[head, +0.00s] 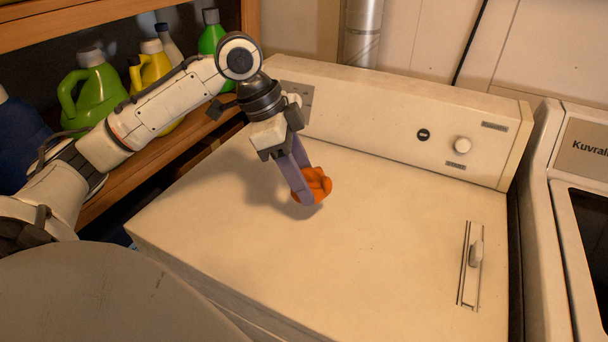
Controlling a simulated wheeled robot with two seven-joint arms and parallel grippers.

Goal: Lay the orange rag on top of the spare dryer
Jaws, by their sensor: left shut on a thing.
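The orange rag (319,184) is a small bunched cloth between the fingers of my left gripper (306,186). The gripper is shut on it and points down over the white top of the dryer (370,240). A soft shadow lies on the dryer top to the left of the rag. I cannot tell for certain whether the rag's lower edge touches the top or hangs just above it. My right gripper is not in view.
A control panel (390,122) with a knob rises along the dryer's back. A slotted handle (476,253) lies at the right of the top. A wooden shelf (150,165) with several bottles stands at left. A second machine (560,200) stands at right. Most of the dryer top is clear.

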